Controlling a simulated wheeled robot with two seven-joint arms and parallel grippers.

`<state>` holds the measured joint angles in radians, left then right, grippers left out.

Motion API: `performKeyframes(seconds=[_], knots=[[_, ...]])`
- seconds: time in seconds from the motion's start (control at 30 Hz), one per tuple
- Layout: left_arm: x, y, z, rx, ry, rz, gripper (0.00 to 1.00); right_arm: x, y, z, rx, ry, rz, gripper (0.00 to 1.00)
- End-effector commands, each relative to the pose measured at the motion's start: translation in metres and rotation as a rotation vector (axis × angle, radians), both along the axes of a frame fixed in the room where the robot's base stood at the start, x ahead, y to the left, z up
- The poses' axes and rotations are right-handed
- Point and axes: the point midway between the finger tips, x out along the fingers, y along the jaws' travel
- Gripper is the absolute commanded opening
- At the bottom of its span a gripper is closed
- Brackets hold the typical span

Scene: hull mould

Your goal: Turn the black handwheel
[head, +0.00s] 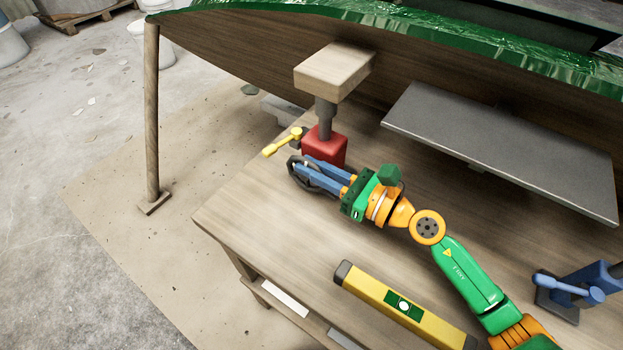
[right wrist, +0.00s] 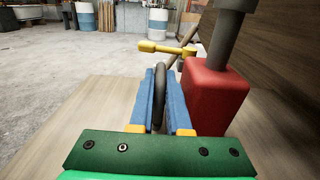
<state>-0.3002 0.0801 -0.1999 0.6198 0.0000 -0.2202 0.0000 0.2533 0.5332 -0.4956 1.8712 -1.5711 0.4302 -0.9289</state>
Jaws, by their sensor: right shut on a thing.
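The black handwheel (head: 292,171) is a dark ring beside a red jack body (head: 326,148) on the wooden bench. In the right wrist view the handwheel (right wrist: 159,98) stands edge-on between the two blue fingers. My right gripper (head: 311,171) is shut on the handwheel, and its fingers cover part of the wheel. The red body (right wrist: 216,92) stands just to the right of the fingers in the wrist view. A grey post (head: 326,118) rises from it to a wooden block (head: 335,72) under the hull. My left gripper is not in view.
A yellow lever (head: 283,142) sticks out near the wheel. The hull (head: 230,38) hangs over the bench (head: 240,215). The bench's left corner is clear.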

Motion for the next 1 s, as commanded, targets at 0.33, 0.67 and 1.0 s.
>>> performKeyframes(seconds=[0.33,0.67,1.0], knots=[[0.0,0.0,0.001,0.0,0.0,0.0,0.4,0.0,0.0,0.0,-0.002,0.003,0.002,0.23],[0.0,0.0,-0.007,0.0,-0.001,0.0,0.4,-0.011,-0.015,-0.004,-0.005,0.005,0.0,0.23],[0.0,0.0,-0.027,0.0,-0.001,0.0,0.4,-0.042,-0.057,-0.001,-0.003,0.003,0.002,0.23]])
